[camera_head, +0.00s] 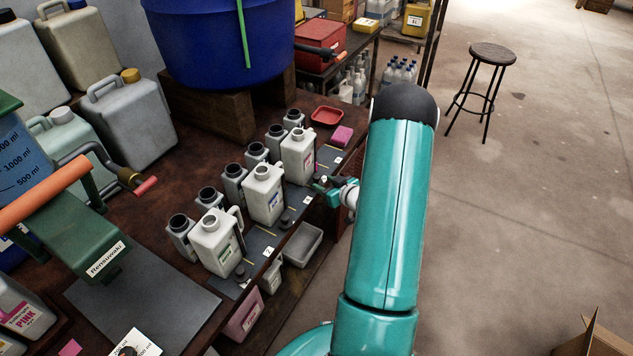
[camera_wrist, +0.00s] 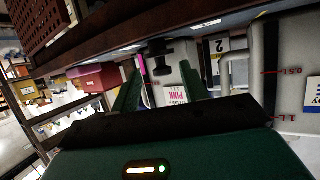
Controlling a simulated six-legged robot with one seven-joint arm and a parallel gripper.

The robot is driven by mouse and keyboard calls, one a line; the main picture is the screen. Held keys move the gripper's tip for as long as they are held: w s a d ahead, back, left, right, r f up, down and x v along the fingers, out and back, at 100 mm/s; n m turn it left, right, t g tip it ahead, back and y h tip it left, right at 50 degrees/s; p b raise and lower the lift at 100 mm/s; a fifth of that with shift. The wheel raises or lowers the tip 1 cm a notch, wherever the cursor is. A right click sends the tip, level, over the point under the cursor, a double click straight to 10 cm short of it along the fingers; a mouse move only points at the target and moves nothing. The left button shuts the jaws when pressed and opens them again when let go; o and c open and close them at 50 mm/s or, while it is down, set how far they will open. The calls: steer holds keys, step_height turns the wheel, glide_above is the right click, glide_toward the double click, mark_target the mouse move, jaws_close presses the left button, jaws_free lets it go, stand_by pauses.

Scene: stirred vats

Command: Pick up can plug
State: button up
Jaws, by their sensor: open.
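A black can plug (camera_wrist: 159,50) shows in the wrist view between and just beyond my gripper's (camera_wrist: 160,72) two green fingers. The fingers are open, and I see no clear contact with the plug. A white can with a PINK label (camera_wrist: 178,96) is behind it. In the head view my gripper (camera_head: 322,187) is at the table's right edge, by the farthest white can (camera_head: 298,150); the plug there is hard to make out. Two other black plugs stand on the dark strip, before the middle can (camera_head: 285,219) and the nearest can (camera_head: 240,271).
Several grey bottles with black caps (camera_head: 181,226) stand behind the cans. A pink sponge (camera_head: 342,135) and a red tray (camera_head: 326,116) lie beyond them. A grey bin (camera_head: 303,244) is below the table edge. A stool (camera_head: 492,54) stands on open floor at right.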

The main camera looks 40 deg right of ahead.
mark_target(318, 181)
steer(key=x, duration=0.3)
steer(key=shift+w+f, duration=0.2)
steer(key=shift+w, duration=0.1)
steer(key=shift+c, duration=0.2)
steer(key=c, duration=0.5)
steer(key=shift+c, duration=0.2)
steer(key=shift+r, duration=0.15)
